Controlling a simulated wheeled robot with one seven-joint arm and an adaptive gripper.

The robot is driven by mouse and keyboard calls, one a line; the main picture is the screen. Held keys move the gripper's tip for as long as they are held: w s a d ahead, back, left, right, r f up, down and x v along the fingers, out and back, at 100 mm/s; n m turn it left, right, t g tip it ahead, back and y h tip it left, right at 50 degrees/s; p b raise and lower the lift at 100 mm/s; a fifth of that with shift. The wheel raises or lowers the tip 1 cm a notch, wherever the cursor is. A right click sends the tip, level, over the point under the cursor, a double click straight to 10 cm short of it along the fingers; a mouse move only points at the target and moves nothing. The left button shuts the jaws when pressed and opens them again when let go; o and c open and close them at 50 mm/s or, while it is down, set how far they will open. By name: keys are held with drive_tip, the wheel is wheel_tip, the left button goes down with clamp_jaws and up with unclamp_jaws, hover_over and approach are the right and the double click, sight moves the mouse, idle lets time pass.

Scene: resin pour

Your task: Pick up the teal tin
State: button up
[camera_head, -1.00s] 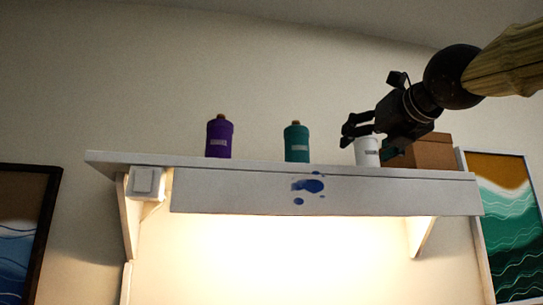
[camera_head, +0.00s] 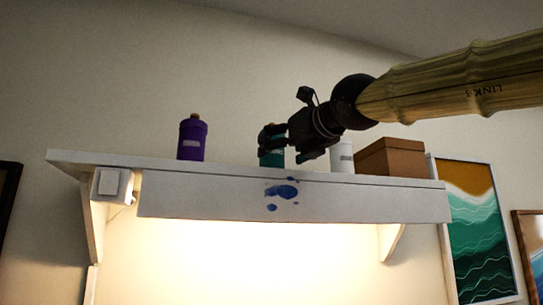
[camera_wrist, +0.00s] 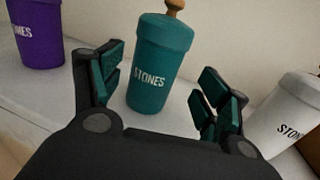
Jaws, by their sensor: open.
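The teal tin (camera_wrist: 160,62) stands upright on the shelf, labelled "STONES", with a wooden knob on its lid. In the wrist view it lies ahead of my gripper (camera_wrist: 160,92), between the lines of the two open fingers, with nothing held. In the head view my gripper (camera_head: 285,146) is in front of the teal tin (camera_head: 270,158) and hides most of it. I cannot tell whether the fingers touch it.
The purple tin (camera_head: 192,139) stands to the left and the white tin (camera_head: 341,156) to the right, also in the wrist view (camera_wrist: 285,115). A brown box (camera_head: 390,158) is farther right. The white shelf (camera_head: 225,170) has a blue-stained front edge.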

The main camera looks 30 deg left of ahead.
sight(278, 151)
drive_tip(key=p+x, duration=0.1)
drive_tip(key=x, duration=0.1)
drive_tip(key=p+x, duration=0.1)
drive_tip(key=x, duration=0.1)
drive_tip(key=shift+s+a, duration=0.25)
drive_tip(key=shift+s, duration=0.15)
drive_tip(key=shift+w+a+f, duration=0.15)
drive_tip(key=shift+w+a, duration=0.2)
drive_tip(key=shift+a, duration=0.05)
drive_tip(key=shift+d, duration=0.25)
drive_tip(key=shift+a, duration=0.2)
drive_tip(key=c, duration=1.1)
drive_tip(key=shift+d, duration=0.15)
drive_tip(key=shift+c, duration=0.3)
